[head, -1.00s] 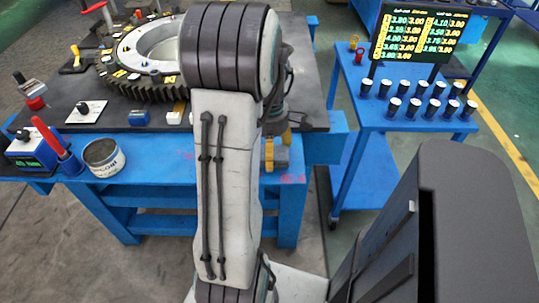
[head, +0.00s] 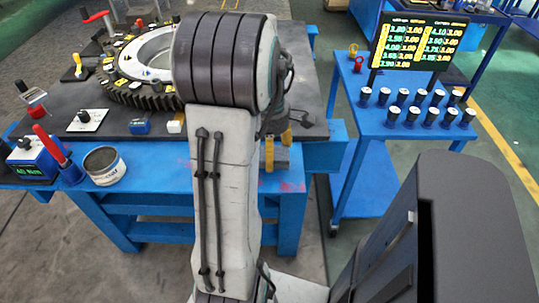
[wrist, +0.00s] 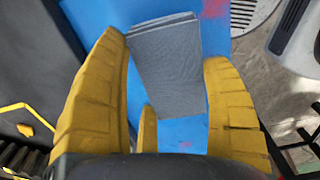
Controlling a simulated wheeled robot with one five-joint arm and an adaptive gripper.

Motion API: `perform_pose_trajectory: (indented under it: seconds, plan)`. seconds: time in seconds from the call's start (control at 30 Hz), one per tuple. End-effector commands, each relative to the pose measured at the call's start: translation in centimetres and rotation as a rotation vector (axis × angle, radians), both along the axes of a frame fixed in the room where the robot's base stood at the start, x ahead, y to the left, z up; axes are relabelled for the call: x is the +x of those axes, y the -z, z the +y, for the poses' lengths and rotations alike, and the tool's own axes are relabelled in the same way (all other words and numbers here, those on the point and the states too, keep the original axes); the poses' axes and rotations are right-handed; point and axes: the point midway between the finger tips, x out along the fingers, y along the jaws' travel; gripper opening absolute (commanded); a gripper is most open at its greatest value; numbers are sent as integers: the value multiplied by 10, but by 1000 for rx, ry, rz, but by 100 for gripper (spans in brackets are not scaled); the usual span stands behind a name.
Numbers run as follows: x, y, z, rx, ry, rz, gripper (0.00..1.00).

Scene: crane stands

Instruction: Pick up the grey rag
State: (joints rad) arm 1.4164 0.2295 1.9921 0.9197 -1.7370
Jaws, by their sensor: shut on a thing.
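The grey rag (wrist: 165,70) is a flat, folded, roughly rectangular cloth in the wrist view, against the blue table surface. My gripper (wrist: 167,50) has thick yellow fingers, one on each side of the rag. The fingers are shut on the rag, whose far end reaches past the left fingertip. A third yellow finger part covers some of its near edge. In the head view my gripper (head: 277,148) is at the front right of the blue table (head: 200,195), partly hidden by my arm; the rag is hard to make out there.
A large dark gear ring (head: 150,92) lies on the table's black top. A grey tin (head: 104,166) and a blue box with a green display (head: 33,160) stand on the front left. A blue cart (head: 385,145) with several small canisters and a screen (head: 420,42) stands at right.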

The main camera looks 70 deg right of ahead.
Motion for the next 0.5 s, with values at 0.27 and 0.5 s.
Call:
perform_pose_trajectory:
  seconds: [0.27, 0.5]
  plan:
    - [-37, -34, -16, -2, 7, 0, 40]
    - [-75, -58, -31, -1, 5, 0, 40]
